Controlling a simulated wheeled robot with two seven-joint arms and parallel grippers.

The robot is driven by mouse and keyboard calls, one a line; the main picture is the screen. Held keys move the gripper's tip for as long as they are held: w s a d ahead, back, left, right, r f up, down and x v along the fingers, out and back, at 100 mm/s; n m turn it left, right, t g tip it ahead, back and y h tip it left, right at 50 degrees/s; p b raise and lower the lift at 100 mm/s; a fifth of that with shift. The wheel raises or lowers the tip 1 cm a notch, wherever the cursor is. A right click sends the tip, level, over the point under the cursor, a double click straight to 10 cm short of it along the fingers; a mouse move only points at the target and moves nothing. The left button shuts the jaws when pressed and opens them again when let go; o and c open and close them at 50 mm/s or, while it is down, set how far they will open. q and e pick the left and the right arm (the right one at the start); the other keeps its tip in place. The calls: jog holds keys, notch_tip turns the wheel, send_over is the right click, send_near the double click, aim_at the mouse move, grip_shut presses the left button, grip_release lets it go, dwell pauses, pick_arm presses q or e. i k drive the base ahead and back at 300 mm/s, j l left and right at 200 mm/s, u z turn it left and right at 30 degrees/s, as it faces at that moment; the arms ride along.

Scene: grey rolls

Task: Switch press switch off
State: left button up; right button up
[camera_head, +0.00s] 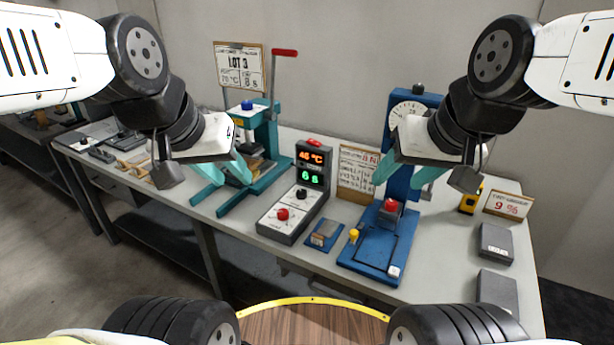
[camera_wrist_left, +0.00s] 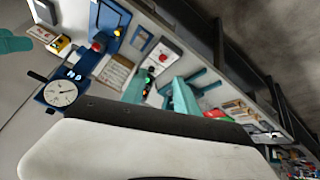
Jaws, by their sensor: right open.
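The grey control box (camera_head: 295,205) stands mid-table, with a lit orange "46 °C" and a green "6 s" display. It has a black knob (camera_head: 302,193), a red knob (camera_head: 283,214) and a red top piece (camera_head: 314,142). The box also shows small in the left wrist view (camera_wrist_left: 150,80). A teal press (camera_head: 262,140) with a raised red-tipped lever stands to its left. My left gripper (camera_head: 238,168) hangs in front of this press, apart from the box; its finger gap is unclear. My right gripper (camera_head: 405,175) is open before the blue dial press (camera_head: 375,245).
A blue pad (camera_head: 324,236) lies between the box and the blue press. A paper card (camera_head: 357,172) stands behind. Grey blocks (camera_head: 496,242) and a price-like sign (camera_head: 508,205) are at right.

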aim_at(315, 143)
jog(key=i+j+z, duration=0.4)
jog(key=j+z, duration=0.2)
jog(key=i+j+z, duration=0.15)
jog(key=j+z, duration=0.15)
jog(key=j, duration=0.15)
